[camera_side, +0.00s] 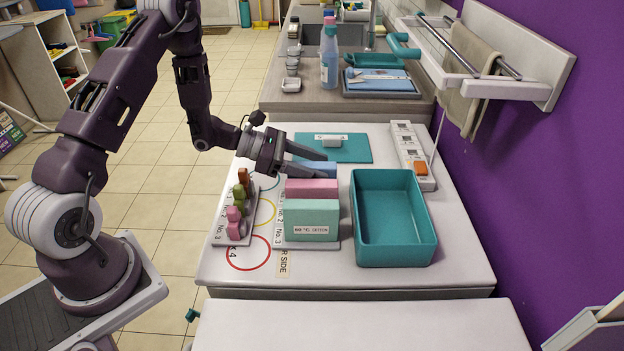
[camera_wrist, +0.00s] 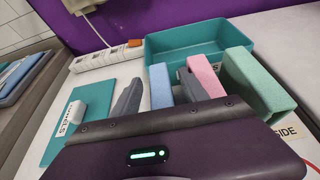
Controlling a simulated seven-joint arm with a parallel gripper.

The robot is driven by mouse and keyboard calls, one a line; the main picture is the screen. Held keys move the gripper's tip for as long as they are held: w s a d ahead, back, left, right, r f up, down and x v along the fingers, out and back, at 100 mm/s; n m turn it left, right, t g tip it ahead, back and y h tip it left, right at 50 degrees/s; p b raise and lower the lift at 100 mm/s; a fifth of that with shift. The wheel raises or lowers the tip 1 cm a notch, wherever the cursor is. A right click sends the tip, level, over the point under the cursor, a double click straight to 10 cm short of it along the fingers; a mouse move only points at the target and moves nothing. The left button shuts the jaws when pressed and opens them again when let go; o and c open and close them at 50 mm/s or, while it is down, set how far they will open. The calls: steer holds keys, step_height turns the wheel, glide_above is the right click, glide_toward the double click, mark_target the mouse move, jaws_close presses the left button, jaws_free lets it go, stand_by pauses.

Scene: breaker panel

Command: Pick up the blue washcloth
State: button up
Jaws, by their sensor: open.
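The blue washcloth (camera_side: 318,167) is a folded upright block at the far end of a row, behind a pink one (camera_side: 312,188) and a green one (camera_side: 311,220). The row stands on a white labelled base (camera_side: 279,240). My gripper (camera_side: 322,163) is open at the blue washcloth and partly hides it in the side view. In the wrist view, the blue washcloth (camera_wrist: 160,86) shows between the two grey fingers of my gripper (camera_wrist: 160,80). One finger is on its left, the other between it and the pink block. Whether they touch it, I cannot tell.
An empty teal bin (camera_side: 393,245) stands right of the row. A rack of small coloured pieces (camera_side: 236,215) is to the left. A teal board with a handle (camera_side: 338,148) lies behind, and a white power strip (camera_side: 412,155) lies along the right.

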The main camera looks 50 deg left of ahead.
jaws_close()
stand_by(0.3)
step_height(320, 180, up, 28)
steer(key=shift+r, duration=2.55)
